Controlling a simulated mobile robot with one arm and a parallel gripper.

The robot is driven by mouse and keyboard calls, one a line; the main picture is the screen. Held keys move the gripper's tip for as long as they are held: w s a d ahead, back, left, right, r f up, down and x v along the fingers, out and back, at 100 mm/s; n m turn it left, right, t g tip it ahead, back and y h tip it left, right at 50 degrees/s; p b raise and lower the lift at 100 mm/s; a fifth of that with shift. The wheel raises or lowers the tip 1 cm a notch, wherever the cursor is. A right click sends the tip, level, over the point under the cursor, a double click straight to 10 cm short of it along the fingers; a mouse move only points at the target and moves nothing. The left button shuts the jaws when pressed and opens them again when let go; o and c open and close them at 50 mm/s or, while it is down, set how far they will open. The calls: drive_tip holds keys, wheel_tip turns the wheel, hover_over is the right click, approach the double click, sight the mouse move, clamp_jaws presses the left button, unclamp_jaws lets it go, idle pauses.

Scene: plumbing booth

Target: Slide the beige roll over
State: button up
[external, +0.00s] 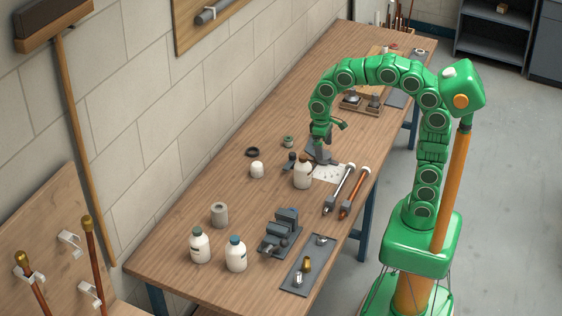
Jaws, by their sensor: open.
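A grey-beige roll (219,214) stands upright on the workbench (185,250), toward its near left end, with a dark hole in its top. A smaller off-white roll or tub (257,170) stands farther back; I cannot tell which one is the beige roll. My gripper (312,163) is open and points down low over the middle of the bench.
White bottles (200,246) stand in front of the grey-beige roll. A vise (281,232) and a grey tray of fittings (301,277) are to the right. A black ring (252,152) and a green roll (288,141) lie near the wall. Bare wood surrounds the grey-beige roll's left and back.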

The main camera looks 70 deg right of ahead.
drive_tip(key=w+a+f, duration=0.1)
drive_tip(key=w+a, duration=0.4)
drive_tip(key=w, duration=0.4)
drive_tip(key=n+t, duration=0.1)
drive_tip(key=n, duration=0.1)
hover_over(220, 215)
drive_tip(key=w+d, duration=0.2)
drive_tip(key=d, duration=0.1)
drive_tip(key=f, duration=1.4)
drive_tip(key=shift+s+a+f, duration=0.1)
drive_tip(key=shift+a+f, duration=0.15)
drive_tip(key=shift+f, duration=0.15)
drive_tip(key=shift+f, duration=0.1)
drive_tip(key=shift+f, duration=3.85)
drive_tip(key=c, duration=1.1)
drive_tip(key=shift+d, duration=10.1)
drive_tip(key=shift+c, duration=0.2)
